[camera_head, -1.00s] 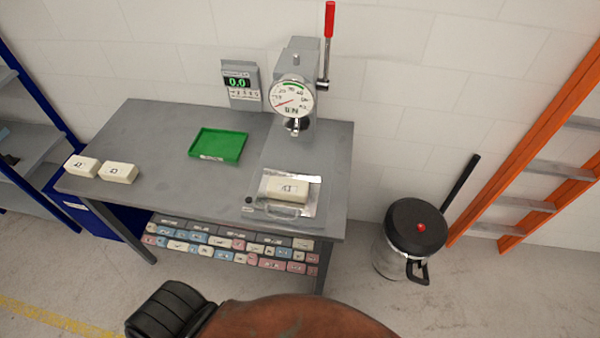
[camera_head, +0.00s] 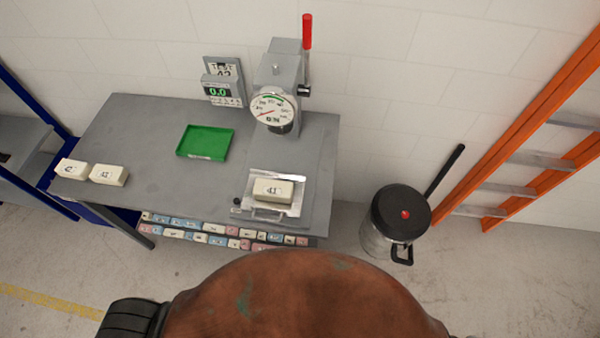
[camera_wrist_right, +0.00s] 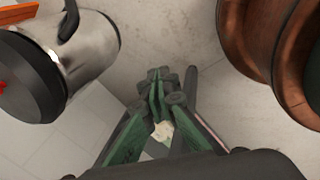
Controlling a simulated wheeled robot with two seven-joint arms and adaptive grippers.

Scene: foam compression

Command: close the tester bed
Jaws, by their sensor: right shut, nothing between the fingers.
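The tester (camera_head: 278,75) stands at the back right of the grey table, with a round dial (camera_head: 272,110) and a red-handled lever (camera_head: 307,32) pointing up. Its silvery bed (camera_head: 293,204) is slid out toward the table's front edge, clear of the press head. A cream foam block (camera_head: 273,190) marked 41 lies on the bed. A handle shows at the bed's front. My right gripper (camera_wrist_right: 158,85) is shut and empty, hanging above the floor in the right wrist view. Neither gripper shows in the head view.
A display (camera_head: 222,90) reads 0.0. A lidded bin (camera_head: 400,215) stands on the floor at right, before an orange ladder (camera_head: 530,130). Several blocks sit on a shelf below.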

